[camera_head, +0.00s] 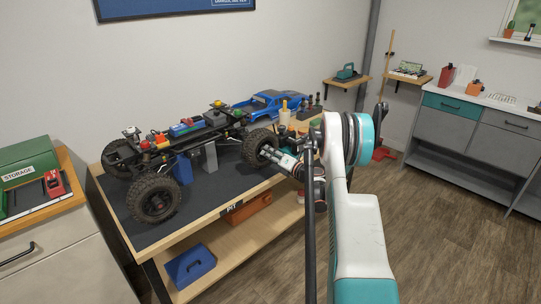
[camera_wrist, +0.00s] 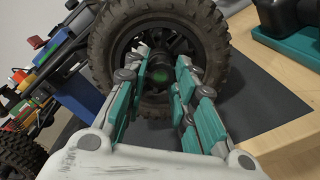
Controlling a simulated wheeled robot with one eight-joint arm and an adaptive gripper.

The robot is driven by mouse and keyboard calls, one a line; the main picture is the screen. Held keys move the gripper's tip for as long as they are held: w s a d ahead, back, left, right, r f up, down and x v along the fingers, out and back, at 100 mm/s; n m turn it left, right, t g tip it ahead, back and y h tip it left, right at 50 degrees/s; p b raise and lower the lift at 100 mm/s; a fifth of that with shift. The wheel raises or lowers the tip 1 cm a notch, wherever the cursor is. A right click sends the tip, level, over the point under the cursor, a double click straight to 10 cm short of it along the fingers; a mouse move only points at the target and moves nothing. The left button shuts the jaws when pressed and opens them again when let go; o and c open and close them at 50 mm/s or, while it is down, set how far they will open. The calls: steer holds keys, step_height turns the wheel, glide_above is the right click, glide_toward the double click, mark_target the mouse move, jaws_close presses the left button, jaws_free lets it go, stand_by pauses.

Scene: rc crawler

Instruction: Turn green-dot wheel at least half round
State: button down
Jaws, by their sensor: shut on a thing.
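The green-dot wheel (camera_wrist: 100,52) is a black knobbly tyre with a dark spoked rim, and the green dot (camera_wrist: 158,76) glows at its hub. In the head view this wheel (camera_head: 254,142) is the right front one on the crawler chassis (camera_head: 178,143). My gripper (camera_wrist: 161,68) faces the wheel head-on. Its two teal-padded fingers reach into the rim on either side of the hub and are shut on the wheel. The exact finger contact is partly hidden. In the head view my gripper (camera_head: 272,155) meets the wheel from the right.
The chassis is held up on a grey stand (camera_head: 210,156) on the dark bench mat (camera_head: 205,190). Another wheel (camera_head: 154,198) stands at the front left. A blue body shell (camera_head: 268,100) lies behind. A green-based object (camera_wrist: 290,40) is close on the right in the wrist view.

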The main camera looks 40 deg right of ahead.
steer(key=c, duration=1.3)
jaws_free()
steer(key=s, duration=1.2)
steer(key=shift+d, duration=0.45)
